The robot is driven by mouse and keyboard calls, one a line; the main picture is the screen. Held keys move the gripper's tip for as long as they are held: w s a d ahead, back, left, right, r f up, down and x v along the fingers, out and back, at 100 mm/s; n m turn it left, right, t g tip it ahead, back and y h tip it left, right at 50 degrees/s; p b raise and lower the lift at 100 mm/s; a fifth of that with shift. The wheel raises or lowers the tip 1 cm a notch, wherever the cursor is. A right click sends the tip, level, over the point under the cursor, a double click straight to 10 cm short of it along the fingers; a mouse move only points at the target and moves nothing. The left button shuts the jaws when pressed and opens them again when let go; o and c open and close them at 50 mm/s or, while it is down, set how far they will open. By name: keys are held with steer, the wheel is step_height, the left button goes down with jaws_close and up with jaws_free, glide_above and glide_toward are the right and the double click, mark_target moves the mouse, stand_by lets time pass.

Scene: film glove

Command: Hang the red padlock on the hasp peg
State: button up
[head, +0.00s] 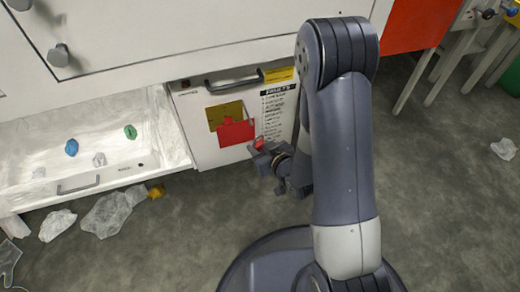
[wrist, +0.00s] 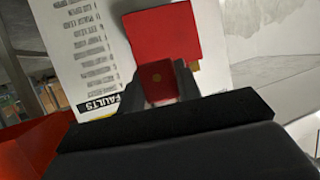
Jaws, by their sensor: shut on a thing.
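My gripper (head: 261,147) is low in front of the white cabinet door, shut on the red padlock (head: 259,143). In the wrist view the padlock (wrist: 158,80) sits between the two dark fingers, its red face showing a small tan spot. A bright red square (head: 237,132) overlaps a yellow-brown plate (head: 225,112) on the door. The red square (wrist: 162,40) is straight beyond the padlock in the wrist view. The hasp peg cannot be made out in either view. The padlock's shackle is not clearly seen.
At left, an open white drawer (head: 100,180) holds small blue and green items. Crumpled clear plastic (head: 115,212) and a yellow scrap (head: 157,192) lie on the floor.

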steer(key=shift+w+a+f+p, duration=0.1)
steer(key=shift+w+a+p, duration=0.35)
steer(key=shift+w, duration=0.85)
steer(key=shift+w+a+f+p, duration=0.1)
steer(key=shift+w+a+p, duration=0.3)
steer(key=shift+w, duration=0.9)
steer(key=shift+w+a+f+p, duration=0.1)
steer(key=shift+w+a+p, duration=0.3)
steer(key=shift+w, duration=0.9)
steer(key=shift+w+f+b, duration=0.45)
steer(key=shift+w+b, duration=0.1)
steer(key=shift+b, duration=0.2)
steer(key=o, duration=1.1)
steer(key=p, duration=0.3)
glide_toward(246, 126)
steer(key=v, duration=0.3)
steer(key=shift+s+d+r, duration=0.1)
steer(key=shift+s+d, duration=0.1)
